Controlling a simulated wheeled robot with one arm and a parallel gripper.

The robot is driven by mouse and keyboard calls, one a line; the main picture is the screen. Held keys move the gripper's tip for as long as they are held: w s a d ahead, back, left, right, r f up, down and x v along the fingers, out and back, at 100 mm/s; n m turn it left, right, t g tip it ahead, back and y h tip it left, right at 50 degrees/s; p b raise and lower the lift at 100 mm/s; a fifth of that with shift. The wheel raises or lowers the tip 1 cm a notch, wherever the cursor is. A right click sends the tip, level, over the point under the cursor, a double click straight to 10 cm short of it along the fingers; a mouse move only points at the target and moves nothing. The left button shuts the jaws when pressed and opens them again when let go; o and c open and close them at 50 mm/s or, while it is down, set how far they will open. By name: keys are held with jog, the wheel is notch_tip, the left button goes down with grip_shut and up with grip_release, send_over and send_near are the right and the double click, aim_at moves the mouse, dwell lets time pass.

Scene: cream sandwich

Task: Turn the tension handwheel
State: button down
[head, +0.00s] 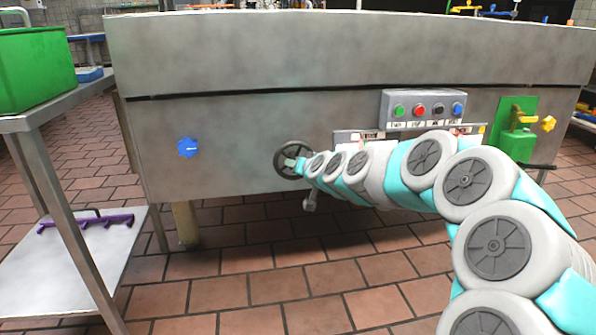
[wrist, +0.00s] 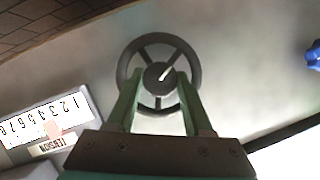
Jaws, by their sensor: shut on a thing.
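The tension handwheel (head: 292,160) is a dark spoked wheel on the front panel of the steel machine. In the wrist view the handwheel (wrist: 196,58) shows nearly whole, with a pale mark on its hub. My gripper (head: 294,162) reaches straight to it; in the wrist view its two green fingers (wrist: 160,84) lie on either side of the hub and are shut on the wheel. The exact contact at the fingertips is partly hidden. A number scale (wrist: 50,122) with a label reading TENSION is at the left in the wrist view.
A blue knob (head: 188,147) is left of the wheel. A control box (head: 425,108) with coloured buttons is to the right, beside a green panel (head: 514,130) and a yellow knob (head: 548,123). A steel cart (head: 40,121) with a green bin (head: 36,68) stands at the left.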

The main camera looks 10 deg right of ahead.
jog(key=shift+f, duration=0.1)
dwell(0.4)
jog(key=shift+c, duration=1.4)
grip_release()
jog(key=v, duration=0.7)
jog(key=shift+s+r+p, duration=0.2)
jog(key=shift+s+p, duration=0.15)
jog(key=shift+p, duration=0.1)
jog(key=shift+d, duration=0.1)
